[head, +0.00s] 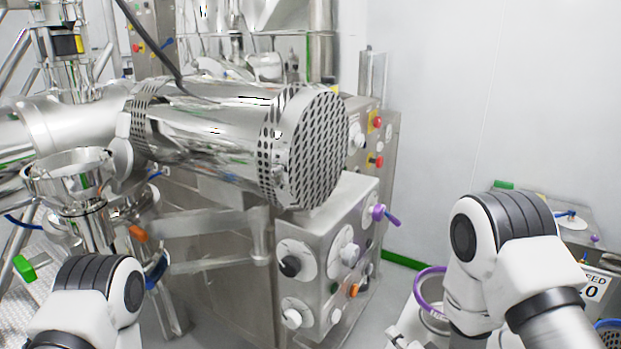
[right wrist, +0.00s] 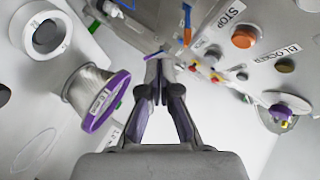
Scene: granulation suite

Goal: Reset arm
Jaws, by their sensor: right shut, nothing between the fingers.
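My right gripper (right wrist: 160,62) shows in the right wrist view with its two fingers together and nothing between them. It points toward a panel, but I cannot tell how far off the panel is. In the head view my right arm (head: 490,245) is at the lower right; its fingers are not clear there. My left arm (head: 85,300) is at the lower left of the head view, and its gripper does not show.
A large steel drum with a perforated end (head: 310,145) lies across the middle. Below it stands a steel control cabinet (head: 325,225) with knobs and a purple handle (head: 380,212).

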